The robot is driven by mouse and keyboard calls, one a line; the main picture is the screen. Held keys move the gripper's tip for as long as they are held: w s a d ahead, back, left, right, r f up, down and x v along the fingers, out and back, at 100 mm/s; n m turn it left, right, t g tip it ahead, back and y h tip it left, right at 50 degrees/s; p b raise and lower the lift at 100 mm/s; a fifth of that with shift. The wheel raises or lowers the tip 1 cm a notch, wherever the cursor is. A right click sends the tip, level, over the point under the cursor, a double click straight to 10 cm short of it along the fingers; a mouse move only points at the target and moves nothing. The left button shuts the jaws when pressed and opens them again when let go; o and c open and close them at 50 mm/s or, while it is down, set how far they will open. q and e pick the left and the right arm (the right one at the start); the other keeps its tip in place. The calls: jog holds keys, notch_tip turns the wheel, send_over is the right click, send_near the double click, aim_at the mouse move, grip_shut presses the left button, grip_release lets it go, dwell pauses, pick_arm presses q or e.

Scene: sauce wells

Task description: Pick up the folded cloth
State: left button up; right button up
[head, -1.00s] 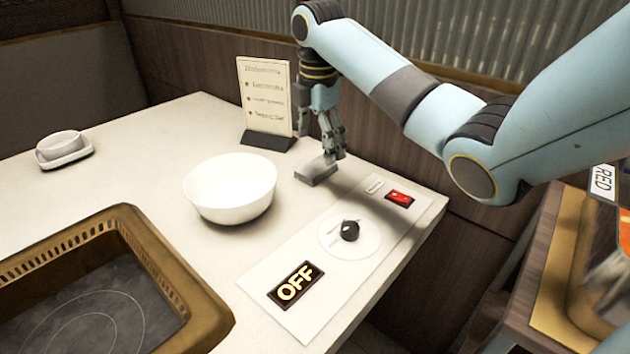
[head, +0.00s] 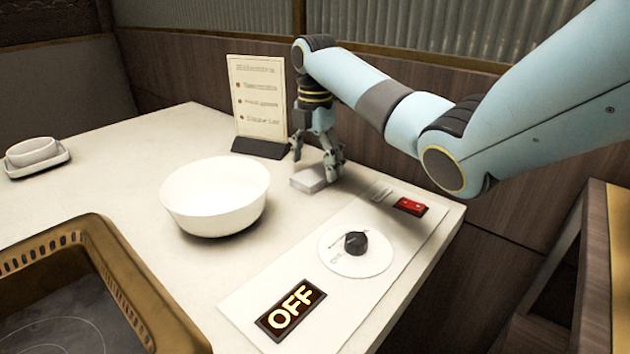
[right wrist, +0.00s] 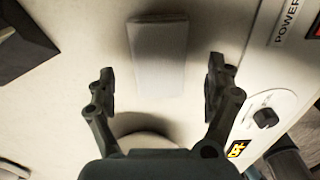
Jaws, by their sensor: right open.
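The folded cloth (head: 308,180) is a small pale grey block lying on the table, behind and to the right of the white bowl. In the right wrist view the cloth (right wrist: 158,58) is a long grey rectangle, its lower end between the spread fingertips, with a gap on each side. My right gripper (head: 316,163) points down just over the cloth and is open and empty; in the right wrist view both fingers (right wrist: 160,82) stand wide apart. My left gripper is not in view.
The white bowl (head: 215,197) stands left of the cloth, and the menu stand (head: 258,105) is close behind. A control panel with a black knob (head: 355,243) and red switch (head: 410,206) lies nearer the table edge. A brown-rimmed grill (head: 95,235) is at the lower left.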

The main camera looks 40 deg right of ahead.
aim_at(315, 173)
notch_tip(315, 173, down, 3)
jog(key=shift+r, duration=0.3)
jog(key=c, duration=1.2)
notch_tip(315, 173, up, 10)
jog(key=shift+p, duration=1)
jog(key=o, duration=0.4)
jog(key=c, duration=0.3)
jog(key=shift+c, duration=0.2)
